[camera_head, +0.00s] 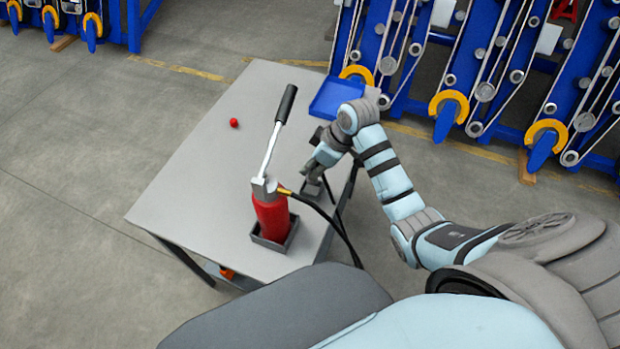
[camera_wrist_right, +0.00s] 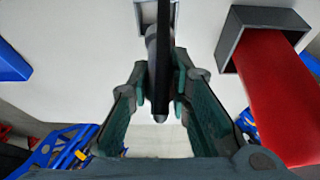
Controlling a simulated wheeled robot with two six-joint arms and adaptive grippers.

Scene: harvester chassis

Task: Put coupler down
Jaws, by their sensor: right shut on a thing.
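My right gripper (camera_head: 315,170) is low over the right side of the grey table (camera_head: 205,165). It is shut on the grey coupler (camera_wrist_right: 151,47), which shows between the fingers in the right wrist view (camera_wrist_right: 160,85). A black hose (camera_wrist_right: 162,70) passes in front of the coupler and hides part of it. A small grey holder (camera_wrist_right: 142,14) is just beyond the coupler at the top of that view, and the head view shows it (camera_head: 313,189) below the gripper. I cannot tell whether the coupler touches the holder. My left gripper is not in view.
A red hand pump (camera_head: 271,215) with a tall black-tipped lever stands in a dark tray (camera_head: 288,238), left of my right gripper. A blue tray (camera_head: 334,98) and a small red ball (camera_head: 234,123) are on the table. Blue machinery (camera_head: 480,60) stands behind.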

